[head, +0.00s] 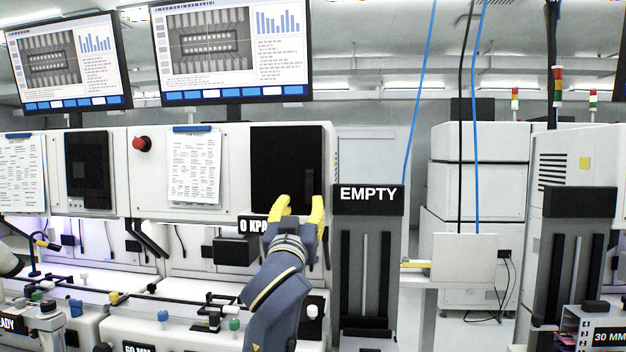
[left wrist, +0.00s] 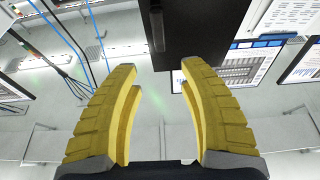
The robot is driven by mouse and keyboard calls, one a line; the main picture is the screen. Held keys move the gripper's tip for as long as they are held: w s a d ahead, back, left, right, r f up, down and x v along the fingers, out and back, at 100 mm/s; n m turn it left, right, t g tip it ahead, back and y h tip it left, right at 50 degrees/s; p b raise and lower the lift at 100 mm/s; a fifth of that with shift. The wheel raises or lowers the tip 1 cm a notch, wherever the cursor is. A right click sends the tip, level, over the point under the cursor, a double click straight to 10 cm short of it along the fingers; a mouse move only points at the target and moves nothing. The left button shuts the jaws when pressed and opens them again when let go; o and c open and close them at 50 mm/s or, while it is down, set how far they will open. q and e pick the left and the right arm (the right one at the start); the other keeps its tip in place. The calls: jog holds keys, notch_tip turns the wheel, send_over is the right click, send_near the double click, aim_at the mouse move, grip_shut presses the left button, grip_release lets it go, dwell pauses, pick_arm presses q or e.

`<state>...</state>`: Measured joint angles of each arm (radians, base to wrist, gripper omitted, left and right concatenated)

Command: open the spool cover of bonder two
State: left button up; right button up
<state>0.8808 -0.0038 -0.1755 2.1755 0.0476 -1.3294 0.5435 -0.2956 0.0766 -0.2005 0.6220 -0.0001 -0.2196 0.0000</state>
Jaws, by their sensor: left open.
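The spool cover (head: 278,165) is a dark, nearly square panel at the right end of the white bonder's upper face. It looks flat against the machine. A small upright handle (head: 309,182) sits near its right edge. My left gripper (head: 298,207) has its yellow fingers apart and pointing up, just below the handle, with nothing between them. In the left wrist view the dark cover (left wrist: 197,25) is at the top, and its handle (left wrist: 157,28) lies ahead of the gap between the open fingers (left wrist: 158,72). No contact shows. My right gripper is not in view.
A black "0 KPA" display (head: 253,224) is beside my left gripper. A dark rack labelled "EMPTY" (head: 368,200) stands close on the right. A clipboard sheet (head: 195,168) and a red button (head: 141,143) are left of the cover. Monitors (head: 232,50) hang above.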

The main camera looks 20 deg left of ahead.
aim_at(309, 180)
pick_arm(q)
jog(key=x, duration=1.4)
jog(key=shift+f, duration=0.1)
jog(key=shift+c, duration=0.2)
grip_shut()
